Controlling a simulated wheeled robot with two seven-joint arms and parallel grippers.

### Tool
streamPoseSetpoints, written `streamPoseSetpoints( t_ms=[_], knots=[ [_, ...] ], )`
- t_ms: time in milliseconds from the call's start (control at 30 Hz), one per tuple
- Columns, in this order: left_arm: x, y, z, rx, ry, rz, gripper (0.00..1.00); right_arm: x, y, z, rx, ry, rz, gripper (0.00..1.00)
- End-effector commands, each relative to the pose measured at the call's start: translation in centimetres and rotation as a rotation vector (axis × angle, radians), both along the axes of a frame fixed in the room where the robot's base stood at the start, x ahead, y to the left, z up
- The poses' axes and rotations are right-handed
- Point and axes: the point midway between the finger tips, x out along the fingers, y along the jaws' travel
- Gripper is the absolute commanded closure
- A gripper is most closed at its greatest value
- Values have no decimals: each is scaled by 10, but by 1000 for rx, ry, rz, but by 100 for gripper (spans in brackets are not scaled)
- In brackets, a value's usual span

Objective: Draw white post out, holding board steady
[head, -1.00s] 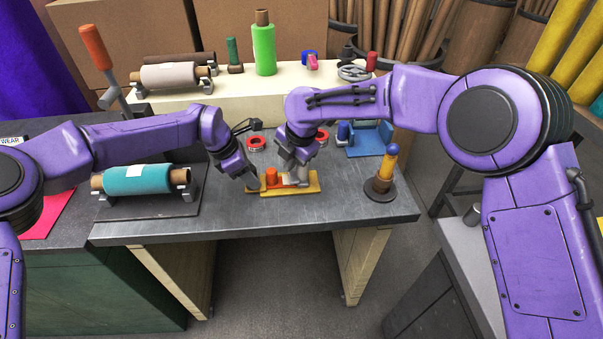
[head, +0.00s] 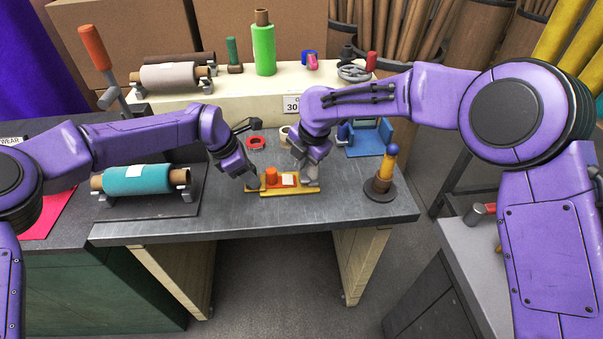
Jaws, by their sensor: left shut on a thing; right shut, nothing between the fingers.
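The yellow board (head: 292,193) lies on the grey bench top near its front edge. An orange post (head: 271,176) stands on its left part. The white post (head: 289,180) shows as a small pale block in the board, right of the orange post. My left gripper (head: 252,185) is shut on the board's left end. My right gripper (head: 308,180) is shut and empty, just right of the white post, over the board's right part. It hides that part, and I cannot tell whether it touches the board.
A yellow handle with a blue ball (head: 390,150) stands on a dark round base to the right. A blue fixture (head: 366,138) and a red ring (head: 256,143) sit behind. A teal roll (head: 138,179) rests in a stand at left. The front bench strip is clear.

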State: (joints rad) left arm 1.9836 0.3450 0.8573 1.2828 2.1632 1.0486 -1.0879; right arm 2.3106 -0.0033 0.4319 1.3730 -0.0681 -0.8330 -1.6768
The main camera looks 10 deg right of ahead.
Motion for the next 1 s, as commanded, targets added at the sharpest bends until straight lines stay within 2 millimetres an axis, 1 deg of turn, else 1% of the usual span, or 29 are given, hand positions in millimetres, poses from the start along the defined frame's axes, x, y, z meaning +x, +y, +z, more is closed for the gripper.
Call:
streamPoseSetpoints(
  t_ms=[33,167,467,700,833,1000],
  knots=[
    [3,-1,4,-7,-11,4,100,-10,0,-19,-11,38,7,100],
    [3,-1,3,-7,-11,4,100,-10,1,-16,-10,39,6,100],
    [2,0,2,-3,-7,3,100,-10,2,2,-9,38,8,100],
    [1,0,0,0,-3,0,100,-9,2,19,-5,31,5,100],
    [0,0,-1,1,-1,-1,100,-8,3,25,-2,27,5,100],
    [-1,0,-1,2,1,-1,100,-7,8,45,-1,24,5,100]
  ],
)
